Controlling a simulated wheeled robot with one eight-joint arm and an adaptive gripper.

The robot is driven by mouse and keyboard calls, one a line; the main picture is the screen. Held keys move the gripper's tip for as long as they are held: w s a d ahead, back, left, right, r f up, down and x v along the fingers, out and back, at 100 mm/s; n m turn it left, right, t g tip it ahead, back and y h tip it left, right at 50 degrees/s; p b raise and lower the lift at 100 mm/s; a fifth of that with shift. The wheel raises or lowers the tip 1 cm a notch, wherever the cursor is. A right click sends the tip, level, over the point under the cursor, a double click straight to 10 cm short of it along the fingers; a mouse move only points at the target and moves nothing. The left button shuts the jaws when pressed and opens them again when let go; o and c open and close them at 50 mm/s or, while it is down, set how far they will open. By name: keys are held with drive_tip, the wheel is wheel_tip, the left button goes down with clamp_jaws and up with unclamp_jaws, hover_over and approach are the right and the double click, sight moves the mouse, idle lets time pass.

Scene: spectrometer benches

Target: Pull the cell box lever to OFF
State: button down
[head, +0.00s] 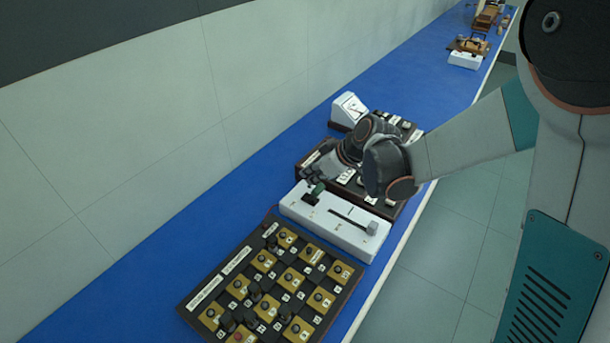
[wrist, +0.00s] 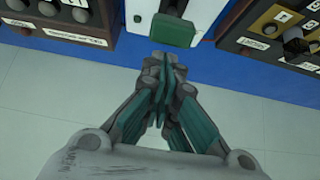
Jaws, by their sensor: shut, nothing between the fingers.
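The cell box (head: 335,222) is a long white box on the blue bench, with a dark slot and a small pale block at its right end. Its lever, with a green handle (head: 317,190), stands at the box's left, wall-side end. In the wrist view the green handle (wrist: 173,30) is large at the top centre, against the white box (wrist: 201,8). My gripper (head: 314,179) is shut and empty, with its fingers close by the handle. In the wrist view my gripper's fingertips (wrist: 168,65) are just below the handle; contact cannot be told. The lever's markings are unreadable.
A dark board with brass plates and knobs (head: 270,285) lies on the near side of the cell box. A dark knob box (head: 310,160) and a white meter (head: 348,110) stand beyond. The tiled wall (head: 130,130) runs along the bench's left side.

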drive_tip(key=shift+s+d, duration=0.35)
drive_tip(key=shift+d, duration=0.25)
drive_tip(key=shift+f, duration=0.1)
drive_tip(key=shift+d, duration=0.1)
drive_tip(key=v, duration=1.2)
idle(0.3)
drive_tip(key=s+d+r+m+t+h, duration=0.1)
drive_tip(key=s+d+m+h, duration=0.2)
drive_tip(key=s, duration=0.7)
drive_tip(key=s+d+r+m+t+h, duration=0.1)
drive_tip(key=s+d+r+m+h, duration=0.1)
drive_tip(key=s+d+m, duration=0.6)
drive_tip(key=shift+s+d+r+t+h, duration=0.2)
drive_tip(key=shift+s+d+t+h, duration=0.1)
drive_tip(key=shift+s+d+h, duration=0.55)
